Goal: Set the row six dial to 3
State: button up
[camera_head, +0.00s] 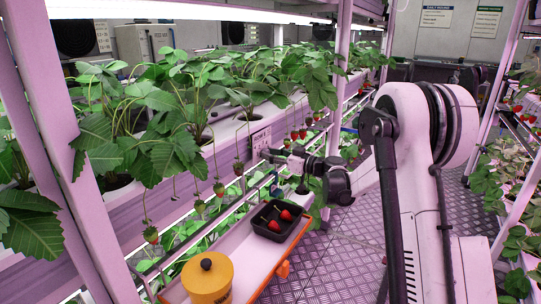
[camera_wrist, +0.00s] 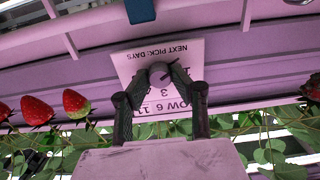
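The row six dial (camera_wrist: 157,70) is a small pale round knob on a pale label plate (camera_wrist: 128,63). The plate appears upside down in the wrist view, with "NEXT PICK: DAYS", "ROW 6" and a "3" readable. My gripper (camera_wrist: 158,75) has its two dark fingers drawn in on either side of the knob and appears shut on it. The fingers hide part of the plate, and the dial's pointer setting cannot be read. In the head view, my gripper (camera_head: 272,154) is at the rack's front edge beside the plate (camera_head: 261,139); the dial is not discernible there.
Strawberry plants (camera_head: 150,120) fill the rack, with ripe berries (camera_wrist: 75,103) hanging close beside my gripper. Below is a pink shelf with an orange edge (camera_head: 282,250), holding a black tray (camera_head: 262,229) of berries and a yellow lidded pot (camera_head: 207,280). The aisle floor (camera_head: 340,262) is clear.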

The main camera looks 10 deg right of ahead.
grip_shut()
jog(key=shift+m, duration=0.4)
jog(key=m, duration=2.2)
jog(key=shift+m, duration=0.4)
